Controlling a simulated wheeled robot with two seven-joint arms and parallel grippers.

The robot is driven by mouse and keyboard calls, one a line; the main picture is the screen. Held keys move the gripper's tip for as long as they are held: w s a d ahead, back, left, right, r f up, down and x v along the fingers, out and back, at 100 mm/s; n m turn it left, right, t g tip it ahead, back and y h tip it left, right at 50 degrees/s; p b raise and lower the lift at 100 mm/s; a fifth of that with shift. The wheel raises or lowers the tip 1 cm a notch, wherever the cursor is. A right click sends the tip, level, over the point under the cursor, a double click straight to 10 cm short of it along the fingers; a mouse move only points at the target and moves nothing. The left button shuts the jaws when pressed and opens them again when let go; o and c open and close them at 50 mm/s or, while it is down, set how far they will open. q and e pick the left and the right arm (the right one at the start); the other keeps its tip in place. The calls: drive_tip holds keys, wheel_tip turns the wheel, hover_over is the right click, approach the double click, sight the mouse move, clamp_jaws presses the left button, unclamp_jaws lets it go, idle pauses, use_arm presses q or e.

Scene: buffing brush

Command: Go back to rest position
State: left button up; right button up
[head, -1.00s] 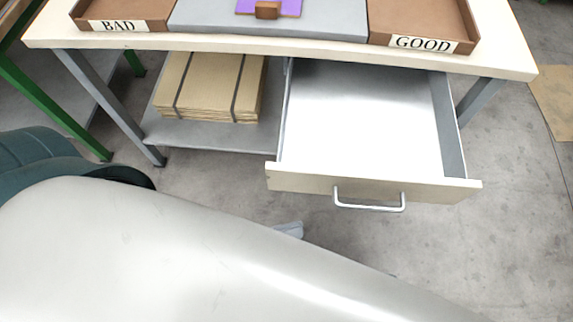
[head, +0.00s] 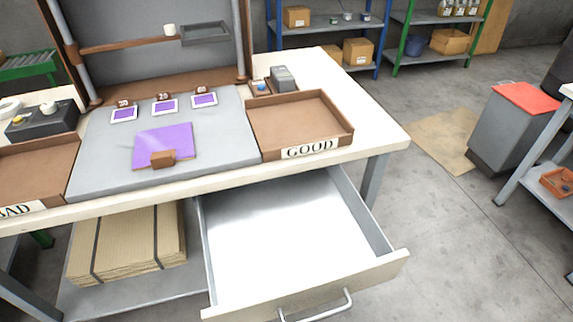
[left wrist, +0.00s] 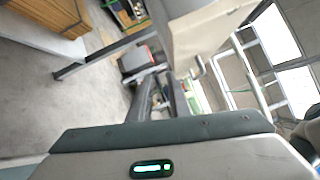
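The head view shows neither gripper. In the left wrist view my left gripper (left wrist: 164,95) shows two dark fingers standing apart with a narrow gap, and I see nothing held between them. My right gripper is in no current view. In the head view the workbench (head: 385,130) carries a grey mat (head: 225,130). A purple plate (head: 165,138) lies on the mat, with a small brown block (head: 162,158) at its front edge. The drawer (head: 285,235) under the bench is pulled open and looks empty.
A GOOD tray (head: 300,115) and a BAD tray (head: 30,175) flank the mat and look empty. Stacked cardboard (head: 130,240) lies on the lower shelf. A grey bin with a red top (head: 515,115) stands right.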

use_arm(q)
drive_tip(key=w+a+f+n+g+y+p, duration=0.1)
drive_tip(key=w+a+f+n+y, duration=0.25)
drive_tip(key=f+n, duration=0.45)
drive_tip(key=w+a+f+n+g+y+p, duration=0.1)
drive_tip(key=w+a+f+n+y, duration=0.35)
drive_tip(key=f, duration=0.55)
drive_tip(key=s+f+n+g+y+p, duration=0.1)
drive_tip(key=s+f+n+g, duration=0.2)
drive_tip(key=f+n, duration=0.4)
drive_tip(key=s+a+f+n+g+y+p, duration=0.1)
drive_tip(key=s+f+n+g+y, duration=0.1)
drive_tip(key=f+n, duration=0.5)
wheel_tip(320, 180, down, 2)
drive_tip(key=shift+s+f+g+y, duration=0.15)
drive_tip(key=shift+s+g+y, duration=0.15)
drive_tip(key=shift+s+g, duration=0.7)
use_arm(e)
drive_tip(key=shift+w+a+f+t+y, duration=0.2)
drive_tip(key=shift+w+a+f+t, duration=0.1)
drive_tip(key=shift+a+f+t, duration=0.25)
drive_tip(key=shift+w+a+f+t+y, duration=0.2)
drive_tip(key=shift+w+a+f+t, duration=0.1)
drive_tip(key=shift+a+t, duration=0.4)
